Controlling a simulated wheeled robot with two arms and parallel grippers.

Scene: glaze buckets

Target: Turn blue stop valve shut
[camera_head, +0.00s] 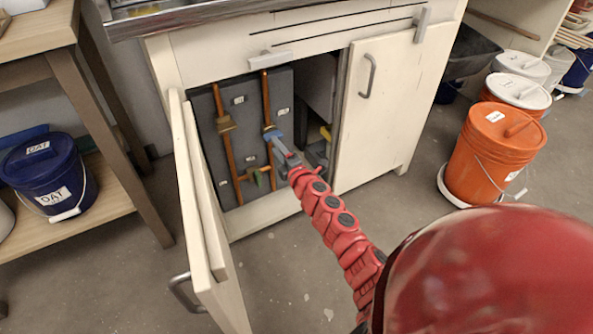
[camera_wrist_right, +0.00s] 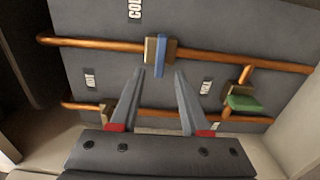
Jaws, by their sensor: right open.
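The blue stop valve (camera_head: 272,133) sits on the right copper pipe (camera_head: 267,100) on a grey panel inside the open cabinet. In the right wrist view its blue handle (camera_wrist_right: 160,55) stands crosswise to the pipe (camera_wrist_right: 95,43), beside a tan valve body (camera_wrist_right: 150,50). My right gripper (camera_wrist_right: 160,73) is open, its fingertips on either side of the handle's near end; whether they touch it I cannot tell. In the head view this gripper (camera_head: 277,145) is just below the valve and partly covers it. My left gripper is not in view.
A green-handled valve (camera_wrist_right: 243,103) is on a cross pipe nearby; a tan valve (camera_head: 225,124) is on the left pipe. The open cabinet door (camera_head: 205,220) stands left of my right arm. The closed door (camera_head: 390,105) is to the right. An orange bucket (camera_head: 490,150) stands farther right.

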